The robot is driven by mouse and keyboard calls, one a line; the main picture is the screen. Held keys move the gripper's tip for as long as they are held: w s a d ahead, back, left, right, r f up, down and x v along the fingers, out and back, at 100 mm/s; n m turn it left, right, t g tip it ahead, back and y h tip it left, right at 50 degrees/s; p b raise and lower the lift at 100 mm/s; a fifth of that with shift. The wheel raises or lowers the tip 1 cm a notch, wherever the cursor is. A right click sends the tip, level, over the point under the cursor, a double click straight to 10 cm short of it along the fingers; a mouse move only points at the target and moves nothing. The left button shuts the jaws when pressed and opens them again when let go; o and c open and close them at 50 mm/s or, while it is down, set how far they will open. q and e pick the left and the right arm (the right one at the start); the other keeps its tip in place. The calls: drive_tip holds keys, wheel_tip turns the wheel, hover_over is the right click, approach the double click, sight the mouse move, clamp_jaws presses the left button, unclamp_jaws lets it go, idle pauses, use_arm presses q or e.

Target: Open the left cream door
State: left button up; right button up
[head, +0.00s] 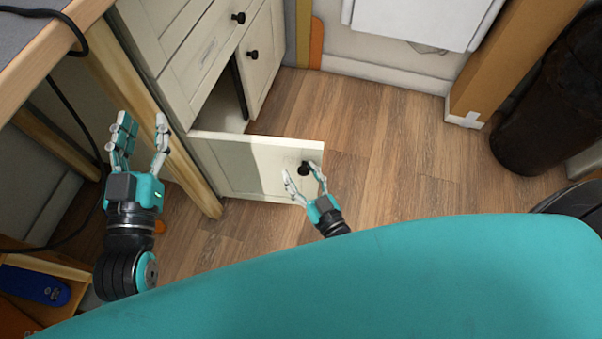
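The left cream door (240,163) stands swung out from the cream cabinet (185,60), and part of the cabinet's inside shows behind it. Its dark round knob (303,169) is near the door's free end. My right gripper (302,172) is at that end, its fingers spread apart with the knob between or just behind them. I cannot tell whether a finger touches the knob or the door. My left gripper (141,126) is open and empty, left of the door, in front of the wooden table leg.
The cabinet's other door (263,62) and a drawer (205,45) also have dark knobs. A wooden desk (55,45) with hanging black cable is at the left. Wood floor (390,140) is clear right of the door. A dark cylinder (555,95) stands at the far right.

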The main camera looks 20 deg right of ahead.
drive_tip(key=s+d, duration=0.2)
drive_tip(key=s, duration=0.9)
drive_tip(key=shift+s+d, duration=0.15)
drive_tip(key=shift+s, duration=0.15)
